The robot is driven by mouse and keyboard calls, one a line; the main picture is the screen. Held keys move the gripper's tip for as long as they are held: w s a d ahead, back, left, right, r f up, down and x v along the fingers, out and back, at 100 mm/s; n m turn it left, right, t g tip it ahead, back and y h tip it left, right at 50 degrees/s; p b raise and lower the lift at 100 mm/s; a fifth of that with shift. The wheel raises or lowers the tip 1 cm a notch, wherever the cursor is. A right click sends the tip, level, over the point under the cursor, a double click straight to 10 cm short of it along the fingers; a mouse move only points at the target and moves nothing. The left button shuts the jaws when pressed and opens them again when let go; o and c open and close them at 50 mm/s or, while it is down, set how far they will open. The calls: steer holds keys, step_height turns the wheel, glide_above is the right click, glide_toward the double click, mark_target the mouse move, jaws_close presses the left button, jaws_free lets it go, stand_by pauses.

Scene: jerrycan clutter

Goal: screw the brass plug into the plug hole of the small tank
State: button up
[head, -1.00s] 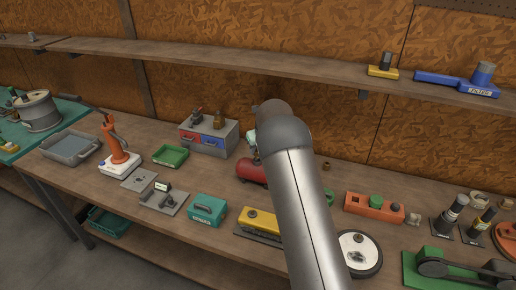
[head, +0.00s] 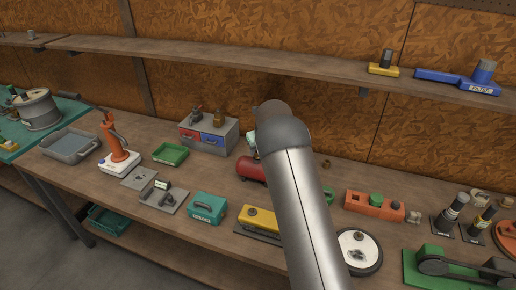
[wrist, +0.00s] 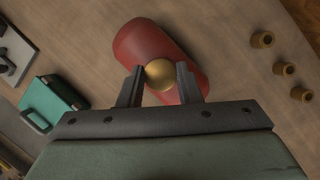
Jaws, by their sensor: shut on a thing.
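The small tank is a red cylinder (wrist: 140,42) lying on the bench; in the head view its left part (head: 250,168) shows beside my arm, which hides the rest. My gripper (wrist: 160,78) is above the tank, its two dark fingers shut on a round brass plug (wrist: 160,74). In the wrist view the plug overlaps the tank's lower part. The plug hole is hidden, and I cannot tell whether the plug touches the tank or sits in the hole.
Several brass fittings (wrist: 262,40) stand on the bench right of the tank in the wrist view. A teal case (head: 207,208), a yellow device (head: 262,221) and a drawer box (head: 208,136) are nearby.

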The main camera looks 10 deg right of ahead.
steer(key=shift+f, duration=0.55)
steer(key=o, duration=1.1)
steer(key=shift+c, duration=0.2)
steer(key=b+v, duration=0.3)
steer(key=v, duration=1.4)
steer(key=shift+r+b, duration=0.25)
steer(key=shift+b, duration=0.15)
